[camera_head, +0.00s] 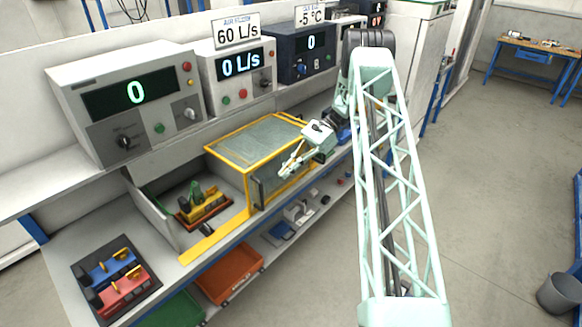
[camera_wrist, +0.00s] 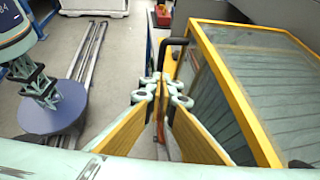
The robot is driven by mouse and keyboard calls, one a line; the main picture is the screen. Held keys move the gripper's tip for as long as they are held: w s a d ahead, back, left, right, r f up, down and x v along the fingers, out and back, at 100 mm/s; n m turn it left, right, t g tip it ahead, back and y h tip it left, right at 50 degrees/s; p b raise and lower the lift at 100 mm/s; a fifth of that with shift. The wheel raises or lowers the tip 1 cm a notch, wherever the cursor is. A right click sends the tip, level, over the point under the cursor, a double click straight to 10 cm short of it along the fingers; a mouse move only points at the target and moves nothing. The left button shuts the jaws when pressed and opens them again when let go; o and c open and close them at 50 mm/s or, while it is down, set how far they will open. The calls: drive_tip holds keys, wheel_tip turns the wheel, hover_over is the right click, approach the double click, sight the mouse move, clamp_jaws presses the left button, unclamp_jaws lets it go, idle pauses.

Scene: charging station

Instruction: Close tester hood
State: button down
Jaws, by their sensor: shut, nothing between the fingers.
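The tester hood (camera_head: 262,138) is a yellow-framed box with clear panels, standing at the right part of the tester on the bench. The tester's left compartment (camera_head: 158,205) is uncovered, and a yellow and green device (camera_head: 199,203) sits inside it. A dark handle (camera_head: 257,192) is on the hood's front left edge; a black handle also shows in the wrist view (camera_wrist: 172,42). My gripper (camera_head: 284,172) is in front of the hood's front side, close to it. In the wrist view my gripper (camera_wrist: 163,88) is shut and empty, beside the hood's yellow frame (camera_wrist: 235,92).
Instruments with displays (camera_head: 135,95) stand on the shelf behind. A tray with blue and red devices (camera_head: 115,278) lies at the bench's left end. The floor at right is open, with a bin (camera_head: 560,293).

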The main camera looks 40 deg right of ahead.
drive_tip(key=a+f, duration=0.2)
drive_tip(key=a, duration=0.5)
drive_tip(key=shift+a+p, duration=0.35)
drive_tip(key=shift+p, duration=0.1)
drive_tip(key=shift+s+f, duration=0.1)
drive_tip(key=shift+s, duration=0.05)
